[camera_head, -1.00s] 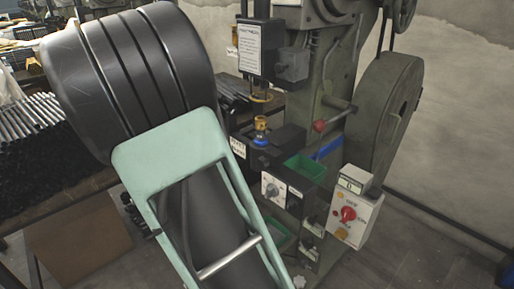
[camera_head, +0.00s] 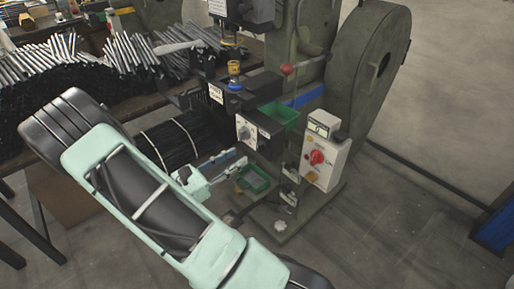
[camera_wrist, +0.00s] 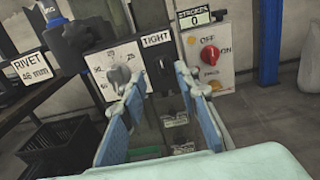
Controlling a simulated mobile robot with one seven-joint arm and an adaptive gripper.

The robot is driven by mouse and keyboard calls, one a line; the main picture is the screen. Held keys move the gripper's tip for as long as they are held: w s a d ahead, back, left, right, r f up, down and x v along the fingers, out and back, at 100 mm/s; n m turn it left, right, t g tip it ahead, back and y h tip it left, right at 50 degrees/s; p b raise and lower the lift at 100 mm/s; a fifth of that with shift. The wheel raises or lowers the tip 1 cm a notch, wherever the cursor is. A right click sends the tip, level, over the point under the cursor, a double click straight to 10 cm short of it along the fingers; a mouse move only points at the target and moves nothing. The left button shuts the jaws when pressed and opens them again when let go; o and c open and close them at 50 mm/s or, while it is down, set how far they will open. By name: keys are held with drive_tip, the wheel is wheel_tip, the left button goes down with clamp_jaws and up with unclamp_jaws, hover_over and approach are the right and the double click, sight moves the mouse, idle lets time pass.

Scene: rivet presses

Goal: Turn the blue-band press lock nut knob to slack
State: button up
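My gripper (camera_head: 238,161) is below the knob in the head view. In the wrist view my gripper (camera_wrist: 158,82) is open and empty, with two blue-padded fingers apart, and not visibly touching the knob.
A control box (camera_head: 324,158) with a red switch and a STROKES counter is right of the knob. Green trays (camera_head: 279,113) sit above and below the knob's level. A rivet fixture (camera_head: 235,85) stands above. A bench of metal rods (camera_head: 85,65) is at left.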

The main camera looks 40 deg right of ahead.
sight(257, 145)
drive_tip(key=d, duration=0.8)
drive_tip(key=shift+w+d+b, duration=0.35)
drive_tip(key=shift+d+b, duration=0.05)
clamp_jaws()
